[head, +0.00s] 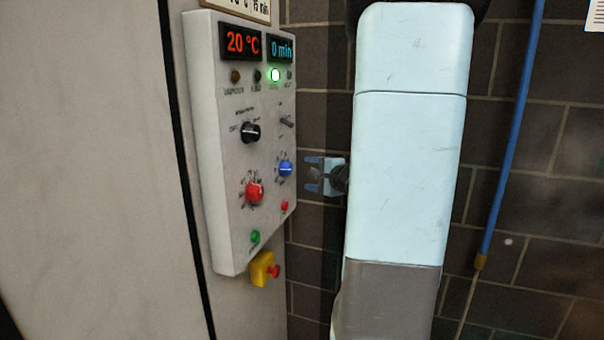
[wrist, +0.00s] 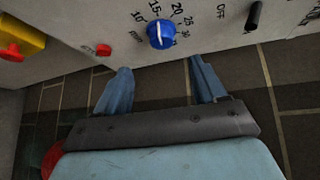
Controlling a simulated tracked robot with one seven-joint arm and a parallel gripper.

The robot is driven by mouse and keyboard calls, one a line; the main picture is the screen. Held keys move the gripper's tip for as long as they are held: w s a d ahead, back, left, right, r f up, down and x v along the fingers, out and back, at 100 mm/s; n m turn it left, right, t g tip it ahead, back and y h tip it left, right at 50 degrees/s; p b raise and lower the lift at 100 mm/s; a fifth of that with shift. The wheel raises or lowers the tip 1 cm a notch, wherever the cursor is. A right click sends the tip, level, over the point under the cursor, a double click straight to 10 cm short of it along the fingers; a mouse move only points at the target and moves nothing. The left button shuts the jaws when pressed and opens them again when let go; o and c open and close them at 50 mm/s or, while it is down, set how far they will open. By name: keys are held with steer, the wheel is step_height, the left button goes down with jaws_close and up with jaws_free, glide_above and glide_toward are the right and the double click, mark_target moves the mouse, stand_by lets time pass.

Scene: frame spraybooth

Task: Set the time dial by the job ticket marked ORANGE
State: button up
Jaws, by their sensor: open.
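The blue dial (head: 286,169) sits on the right side of the grey control panel (head: 225,160). In the wrist view the blue dial (wrist: 161,34) has a scale with 10, 15, 20, 25 and 30, and a white pointer line; its exact setting is hard to tell. The panel's blue display (head: 282,50) reads 0 min. My gripper (head: 312,175) is open and empty, right of the panel. In the wrist view my gripper's fingertips (wrist: 161,64) are apart, just short of the dial and straddling its line. A ticket above the panel (head: 240,8) is cut off; no ORANGE mark is legible.
The red dial (head: 254,192), black knob (head: 250,132), green button (head: 255,237) and small red button (head: 285,206) are close by. A yellow-and-red stop button (head: 264,270) juts out below. A blue hose (head: 512,140) hangs at right. Another paper (head: 597,15) is at top right.

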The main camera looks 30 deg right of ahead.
steer(key=shift+v, duration=1.7)
steer(key=shift+a, duration=0.1)
steer(key=s+a+r+n+g+y, duration=0.1)
steer(key=s+a+n+g+y, duration=0.4)
steer(key=a, duration=0.6)
steer(key=s+a+n+g+y, duration=0.1)
steer(key=s+a+n+g, duration=0.2)
steer(key=a+n, duration=0.55)
steer(key=s+a+r+n+g+h, duration=0.1)
steer(key=s+n+h, duration=0.4)
steer(key=s, duration=0.7)
steer(key=shift+a+r+g+h, duration=0.35)
steer(key=shift+a+g+h, duration=0.25)
steer(key=shift+a+h, duration=0.5)
steer(key=shift+s+d, duration=0.1)
steer(key=shift+c, duration=0.2)
